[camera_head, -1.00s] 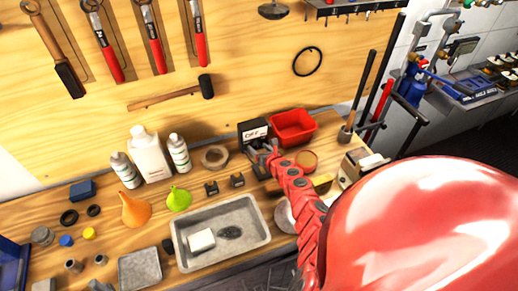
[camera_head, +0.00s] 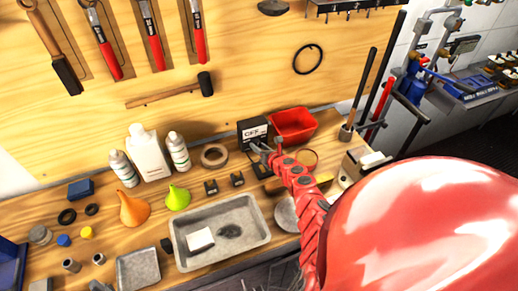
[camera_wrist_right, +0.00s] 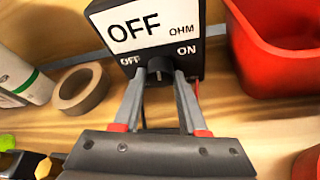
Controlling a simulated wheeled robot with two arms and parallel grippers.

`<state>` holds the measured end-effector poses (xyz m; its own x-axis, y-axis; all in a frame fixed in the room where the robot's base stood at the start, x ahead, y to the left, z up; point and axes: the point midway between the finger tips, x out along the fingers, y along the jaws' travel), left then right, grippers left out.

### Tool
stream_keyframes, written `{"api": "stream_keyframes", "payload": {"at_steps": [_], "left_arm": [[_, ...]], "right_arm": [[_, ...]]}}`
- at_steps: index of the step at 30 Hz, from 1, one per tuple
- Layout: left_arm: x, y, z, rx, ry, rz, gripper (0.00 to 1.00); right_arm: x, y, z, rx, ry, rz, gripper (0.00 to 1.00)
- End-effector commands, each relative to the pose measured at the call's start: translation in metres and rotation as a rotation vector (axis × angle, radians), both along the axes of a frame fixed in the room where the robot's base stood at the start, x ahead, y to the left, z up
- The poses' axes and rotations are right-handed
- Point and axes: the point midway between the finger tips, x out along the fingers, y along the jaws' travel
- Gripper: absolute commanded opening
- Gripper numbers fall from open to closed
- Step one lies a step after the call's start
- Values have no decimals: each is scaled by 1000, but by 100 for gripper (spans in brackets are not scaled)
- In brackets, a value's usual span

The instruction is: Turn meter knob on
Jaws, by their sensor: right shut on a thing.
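The black meter (camera_head: 252,128) stands on the wooden bench against the back board, left of a red bin. In the right wrist view the meter (camera_wrist_right: 150,27) has a white face reading "OFF" and "OHM", with small "OFF" and "ON" labels below. Its round black knob (camera_wrist_right: 160,73) sits between these labels. My right gripper (camera_wrist_right: 160,80) is shut on the knob, one finger on each side. In the head view the right gripper (camera_head: 262,150) is at the meter's front. My left gripper is not in view.
The red bin (camera_head: 293,124) stands close right of the meter. A tape roll (camera_head: 214,155), bottles (camera_head: 148,155) and a grey tray (camera_head: 222,222) are to the left.

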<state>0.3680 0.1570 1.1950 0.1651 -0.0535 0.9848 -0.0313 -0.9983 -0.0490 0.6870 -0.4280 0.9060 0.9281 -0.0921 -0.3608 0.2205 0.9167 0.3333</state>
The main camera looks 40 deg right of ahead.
Motion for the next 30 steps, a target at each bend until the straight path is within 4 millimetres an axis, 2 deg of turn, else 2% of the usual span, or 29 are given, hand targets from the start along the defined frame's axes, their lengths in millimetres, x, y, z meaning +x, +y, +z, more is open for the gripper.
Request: {"api": "stream_keyframes", "payload": {"at_steps": [1, 15, 21, 30], "left_arm": [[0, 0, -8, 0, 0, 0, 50], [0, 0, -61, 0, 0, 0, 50], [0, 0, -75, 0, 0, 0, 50], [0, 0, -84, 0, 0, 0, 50]], "right_arm": [[0, -1, -4, 32, -9, 1, 0], [-1, -3, -8, 410, -99, 2, 0], [-1, -3, -6, 532, -127, 0, 0], [-1, -3, -5, 624, -148, 0, 0]]}}
